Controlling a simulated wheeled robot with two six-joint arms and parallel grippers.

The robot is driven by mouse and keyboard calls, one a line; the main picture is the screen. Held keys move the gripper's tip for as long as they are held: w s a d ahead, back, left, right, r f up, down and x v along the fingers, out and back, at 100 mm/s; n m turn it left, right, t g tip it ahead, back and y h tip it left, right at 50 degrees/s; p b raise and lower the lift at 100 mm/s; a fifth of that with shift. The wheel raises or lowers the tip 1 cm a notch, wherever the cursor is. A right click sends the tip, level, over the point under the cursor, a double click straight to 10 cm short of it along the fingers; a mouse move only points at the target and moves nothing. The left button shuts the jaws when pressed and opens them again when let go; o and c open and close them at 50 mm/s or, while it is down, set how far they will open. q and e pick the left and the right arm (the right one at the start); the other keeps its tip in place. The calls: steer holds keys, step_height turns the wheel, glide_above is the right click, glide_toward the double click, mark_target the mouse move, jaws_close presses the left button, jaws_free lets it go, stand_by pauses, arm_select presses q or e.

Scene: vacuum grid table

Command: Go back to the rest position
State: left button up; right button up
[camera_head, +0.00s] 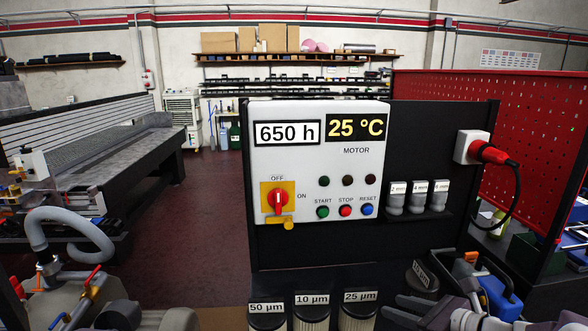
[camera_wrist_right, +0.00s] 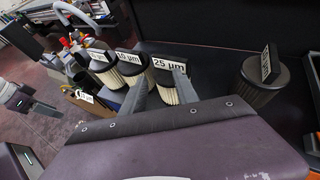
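My right gripper (camera_wrist_right: 162,80) shows two grey fingers in the right wrist view, spread apart with nothing between their tips; the 25 µm filter (camera_wrist_right: 166,92) stands just beyond them. In the head view the right gripper (camera_head: 402,312) is at the bottom right, beside the 25 µm filter (camera_head: 358,314). My left gripper does not show clearly in the head view. A grey part at the left edge of the right wrist view may belong to my left arm; its fingers cannot be made out.
A control panel (camera_head: 345,170) stands in front. The 50 µm (camera_head: 267,318) and 10 µm (camera_head: 312,314) filters stand in a row below it. A separate labelled filter (camera_wrist_right: 262,85) is at right in the wrist view. A grey hose (camera_head: 72,219) rises at left. Red perforated board (camera_head: 500,130) at right.

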steer(key=s+a+f+n+g+p, duration=0.2)
steer(key=s+a+n+g, duration=0.25)
steer(key=a, duration=0.25)
steer(key=s+a+f+n+g+p, duration=0.1)
steer(key=s+a+n+g+p, duration=0.1)
steer(key=s+a+n+g, duration=0.4)
steer(key=s+d+f+n+h+p, duration=0.25)
steer(key=s+f+n+h, duration=0.3)
steer(key=n, duration=0.65)
steer(key=d+n, duration=0.1)
steer(key=n, duration=0.1)
steer(key=w+d+n+h, duration=0.1)
steer(key=d+n, duration=0.1)
steer(key=w+d+f+n+t, duration=0.1)
steer(key=n, duration=0.1)
steer(key=shift+w+d+f+h, duration=0.1)
steer(key=shift+d+h, duration=0.15)
